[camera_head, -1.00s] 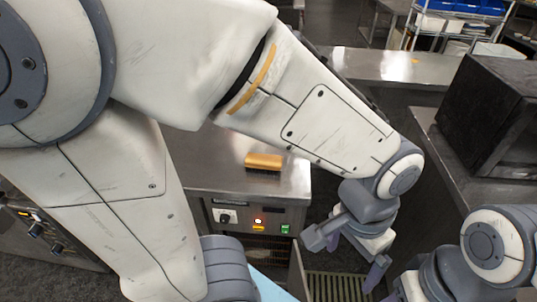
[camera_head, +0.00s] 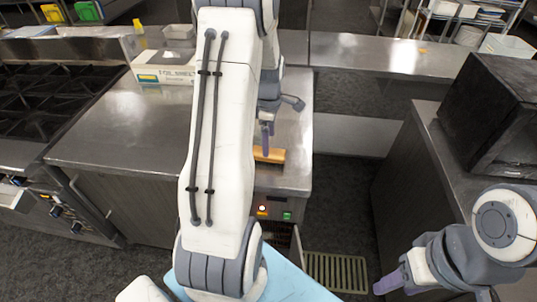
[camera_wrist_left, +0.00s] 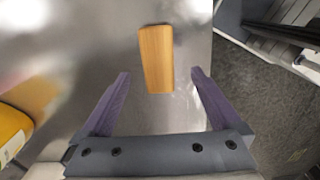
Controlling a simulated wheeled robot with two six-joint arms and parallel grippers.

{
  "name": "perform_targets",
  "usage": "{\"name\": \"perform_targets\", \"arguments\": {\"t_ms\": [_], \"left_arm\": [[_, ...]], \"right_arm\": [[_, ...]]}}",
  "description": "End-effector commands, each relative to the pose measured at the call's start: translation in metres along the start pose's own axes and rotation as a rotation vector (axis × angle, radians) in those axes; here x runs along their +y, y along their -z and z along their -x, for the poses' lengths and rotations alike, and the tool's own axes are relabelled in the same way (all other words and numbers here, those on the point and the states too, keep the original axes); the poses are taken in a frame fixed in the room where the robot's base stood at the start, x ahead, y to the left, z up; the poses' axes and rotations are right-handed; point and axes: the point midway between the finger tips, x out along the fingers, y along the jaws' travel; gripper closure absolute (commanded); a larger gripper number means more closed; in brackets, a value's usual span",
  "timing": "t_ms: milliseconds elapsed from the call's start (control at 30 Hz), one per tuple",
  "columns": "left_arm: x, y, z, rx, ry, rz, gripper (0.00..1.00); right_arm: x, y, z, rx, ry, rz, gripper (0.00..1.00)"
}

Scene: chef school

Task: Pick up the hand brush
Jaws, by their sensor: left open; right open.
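The hand brush (camera_head: 268,155) lies on the steel counter near its front right corner. Its tan wooden back shows, and my left arm hides part of it in the head view. In the left wrist view the brush (camera_wrist_left: 156,58) lies ahead of the fingertips, between their lines and a little left of centre. My left gripper (camera_head: 281,122) is open and empty above the counter, just behind the brush in the head view; its open fingers (camera_wrist_left: 160,75) point toward the brush without touching it. My right gripper (camera_head: 393,283) is open at the lower right, away from the counter.
A foil-sheets box (camera_head: 163,76) stands at the back of the counter (camera_head: 110,140). A stove (camera_head: 50,100) is at the left. A dark microwave-like box (camera_head: 497,115) stands on the right-hand counter.

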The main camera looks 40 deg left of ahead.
Motion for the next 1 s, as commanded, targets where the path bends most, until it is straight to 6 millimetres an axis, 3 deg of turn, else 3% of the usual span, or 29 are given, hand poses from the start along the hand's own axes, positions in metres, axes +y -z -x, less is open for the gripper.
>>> {"name": "perform_targets", "arguments": {"t_ms": [267,600,867,1000], "left_arm": [[0.000,-0.001,-0.023,0.000,0.004,-0.004,0.03],[0.003,0.001,-0.066,0.000,0.001,-0.006,0.03],[0.003,0.001,-0.069,0.000,-0.001,-0.006,0.03],[0.003,0.001,-0.069,0.000,-0.001,-0.006,0.52]], "right_arm": [[-0.001,0.000,0.007,0.000,0.000,0.000,0.50],[-0.002,0.001,0.022,0.000,0.000,-0.001,0.50],[-0.002,0.001,0.021,0.000,0.000,-0.001,0.50],[-0.002,0.001,0.021,0.000,0.000,-0.001,0.50]]}}
